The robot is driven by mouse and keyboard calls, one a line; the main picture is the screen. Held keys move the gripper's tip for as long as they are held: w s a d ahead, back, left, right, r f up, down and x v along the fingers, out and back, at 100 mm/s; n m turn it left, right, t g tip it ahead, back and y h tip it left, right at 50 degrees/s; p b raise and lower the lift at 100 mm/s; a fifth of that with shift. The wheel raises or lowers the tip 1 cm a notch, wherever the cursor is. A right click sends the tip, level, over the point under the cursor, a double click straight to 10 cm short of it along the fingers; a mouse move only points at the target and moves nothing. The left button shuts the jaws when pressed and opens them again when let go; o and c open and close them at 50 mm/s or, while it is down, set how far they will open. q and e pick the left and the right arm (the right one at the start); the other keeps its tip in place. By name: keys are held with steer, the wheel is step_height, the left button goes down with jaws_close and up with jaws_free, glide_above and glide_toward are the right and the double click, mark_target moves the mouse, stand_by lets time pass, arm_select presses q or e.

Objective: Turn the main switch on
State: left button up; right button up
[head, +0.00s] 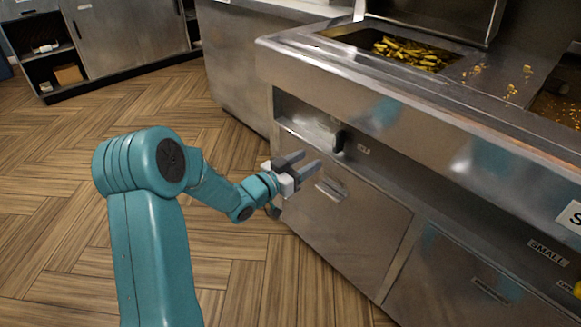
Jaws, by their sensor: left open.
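A dark switch knob (339,140) stands upright on the recessed front panel of the steel frying range (400,120). A small pale label (363,150) is just right of it, too small to read. My left gripper (310,160) is open and empty, its two grey fingers pointing toward the range front. It appears a little left of and below the knob in the head view, and I see no contact with it. My right gripper is not in view.
Fries (415,52) lie in a basin on top of the range. Below the panel is a cabinet door with a handle (331,187). A label reading SMALL (547,253) is at right. The wooden floor (70,200) at left is clear. An open shelf unit (50,60) stands behind.

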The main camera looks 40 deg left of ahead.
arm_select(q)
steer(key=s, duration=0.5)
steer(key=shift+s+a, duration=0.15)
steer(key=shift+s, duration=0.05)
steer(key=w+d+f+g+h, duration=0.1)
steer(key=w+d+f+h, duration=0.15)
steer(key=d, duration=0.55)
steer(key=w+d+f+g+h, duration=0.1)
steer(key=w+d+f+h, duration=0.1)
steer(key=d+f, duration=0.35)
steer(key=s+d+f+g, duration=0.3)
steer(key=d+f+g, duration=0.1)
steer(key=d+f, duration=0.6)
steer(key=s+d+f+n+g, duration=0.2)
steer(key=s+d+f+g, duration=0.45)
steer(key=s+f, duration=0.35)
steer(key=s+f+n+g+y, duration=0.1)
steer(key=s+g, duration=0.2)
steer(key=s, duration=0.3)
steer(key=s+f+g+y, duration=0.1)
steer(key=s+f+g, duration=0.1)
steer(key=s, duration=0.4)
step_height(320, 180, up, 27)
steer(key=p, duration=2.7)
steer(key=shift+w, duration=0.25)
